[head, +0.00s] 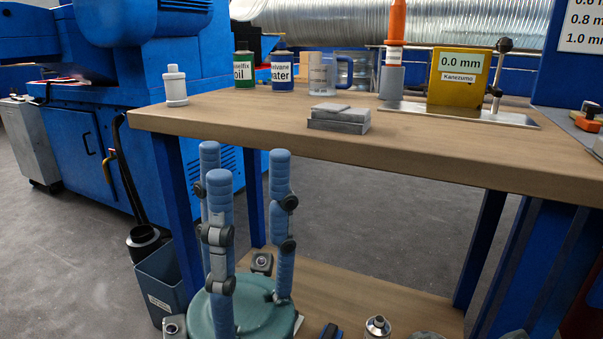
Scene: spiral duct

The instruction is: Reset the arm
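My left gripper (242,163) is at the lower left of the head view, in front of the workbench (420,152). Its several jointed blue-grey fingers point upward from a round teal palm, with their tips near the height of the benchtop's front edge. The fingers are straight and apart, with nothing between them. The gripper is open and empty. The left arm behind the palm is not clearly seen. My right gripper is not in view.
On the benchtop stand a white bottle (175,86), an oil can (244,70), a water can (282,72), a clear mug (322,74), grey metal blocks (338,118) and a yellow gauge box (457,80). A lower shelf (400,312) holds small items. A bin (162,283) stands left.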

